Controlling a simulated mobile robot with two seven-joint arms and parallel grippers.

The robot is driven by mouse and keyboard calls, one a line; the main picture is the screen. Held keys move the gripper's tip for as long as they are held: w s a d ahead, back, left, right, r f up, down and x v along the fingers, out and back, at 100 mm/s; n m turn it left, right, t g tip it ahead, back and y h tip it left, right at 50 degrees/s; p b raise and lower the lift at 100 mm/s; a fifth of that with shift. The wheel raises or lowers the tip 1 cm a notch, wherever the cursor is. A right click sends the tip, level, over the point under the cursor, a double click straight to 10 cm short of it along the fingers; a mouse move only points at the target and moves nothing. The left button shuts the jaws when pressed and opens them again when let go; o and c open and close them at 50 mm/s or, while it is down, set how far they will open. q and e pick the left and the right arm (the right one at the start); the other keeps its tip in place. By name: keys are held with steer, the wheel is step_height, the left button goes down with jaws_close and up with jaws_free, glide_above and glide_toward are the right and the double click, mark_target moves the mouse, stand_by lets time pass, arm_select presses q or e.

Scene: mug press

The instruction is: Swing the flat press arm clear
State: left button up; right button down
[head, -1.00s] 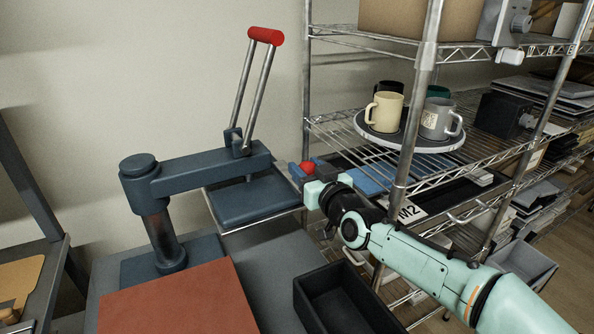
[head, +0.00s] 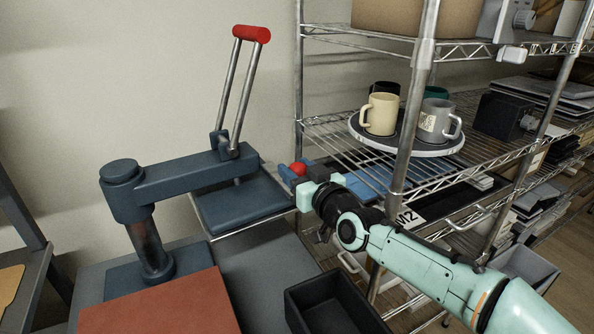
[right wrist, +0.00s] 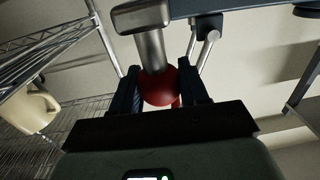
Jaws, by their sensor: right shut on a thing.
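The press stands at left in the head view: a dark blue-grey swing arm (head: 190,177) on a post (head: 150,245), over a flat blue platen (head: 240,205). A lever with a red grip (head: 252,34) rises from the arm's outer end. My right gripper (head: 300,176) is by the platen's right side. It is shut on a red ball knob (head: 298,168). In the right wrist view the knob (right wrist: 160,88) sits between both fingers, below a metal stem (right wrist: 150,48). My left gripper is out of view.
A wire shelf rack (head: 405,145) stands close to my right arm. It carries a round tray (head: 425,150) with several mugs. A black open bin (head: 330,305) lies in front, beside a red-brown mat (head: 160,305).

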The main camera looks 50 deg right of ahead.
steer(key=c, duration=0.8)
jaws_free()
steer(key=shift+s+d+r, duration=0.15)
steer(key=shift+d+r, duration=0.1)
steer(key=shift+r, duration=0.25)
steer(key=shift+o, duration=1)
steer(key=shift+f, duration=0.2)
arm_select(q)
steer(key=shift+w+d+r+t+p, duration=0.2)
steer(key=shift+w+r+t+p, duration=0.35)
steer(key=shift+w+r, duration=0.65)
arm_select(e)
steer(key=v, duration=1.3)
steer(key=shift+a+f, duration=0.15)
steer(key=shift+f, duration=0.05)
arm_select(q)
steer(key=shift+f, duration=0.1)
